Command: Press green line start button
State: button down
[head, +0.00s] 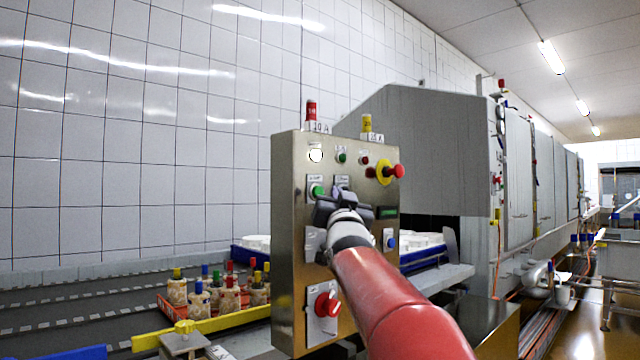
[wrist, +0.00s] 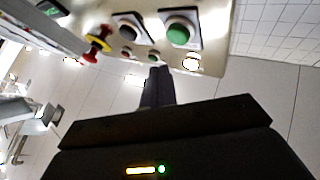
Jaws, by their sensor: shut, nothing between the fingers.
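The metal control panel (head: 288,230) stands in front of me. Its green button (head: 317,191), on a pale plate, is at the panel's left and also shows large in the wrist view (wrist: 180,33). My gripper (head: 342,186) is in front of the panel, just right of the green button, partly covering the controls there. In the wrist view its dark fingers (wrist: 158,72) are together and empty. They point at the panel near a small green lamp (wrist: 153,58), below and left of the green button in that picture. I cannot tell whether they touch the panel.
A yellow and red emergency stop (head: 385,172) is at the panel's upper right, and a red rotary switch (head: 327,304) is low on it. A lit white lamp (head: 316,155) is near the top. Moulds with coloured tops (head: 198,300) stand on the left. A grey machine (head: 440,150) is behind.

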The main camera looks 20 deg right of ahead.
aim_at(318, 192)
jog(key=shift+w+a+p, duration=0.15)
jog(key=shift+w+a, duration=0.05)
jog(key=shift+w, duration=0.35)
jog(key=shift+w+a+p, duration=0.15)
jog(key=shift+w, duration=0.35)
jog(key=shift+w, duration=0.15)
dwell(1.2)
jog(key=shift+w+a, duration=0.15)
jog(key=shift+w, duration=0.1)
